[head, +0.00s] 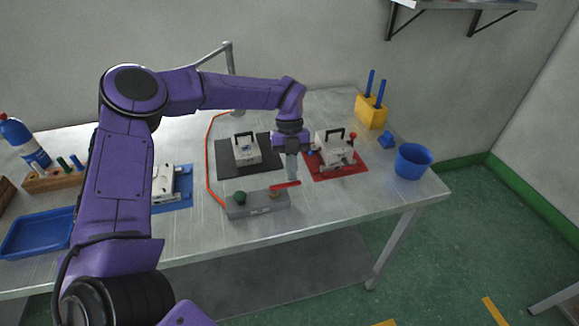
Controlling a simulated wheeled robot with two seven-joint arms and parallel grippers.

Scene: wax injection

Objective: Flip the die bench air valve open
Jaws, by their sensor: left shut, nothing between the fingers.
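The air valve block (257,206) is a grey bar near the front edge of the metal bench, in the head view. It has a green knob (240,197) at its left end and a red lever handle (286,185) at its right end, pointing right. An orange air hose (208,160) curves along its left side. My left gripper (292,181) is shut and empty, pointing down at the red lever. Its fingertips are close to the lever; I cannot tell whether they touch. My right gripper is not in view.
Behind the valve, a die with a black handle (246,150) stands on a black mat (232,171); another (335,148) stands on a red mat (350,172). A blue cup (412,162) and yellow block (371,112) are right. A blue tray (38,235) and bottle (25,143) are left.

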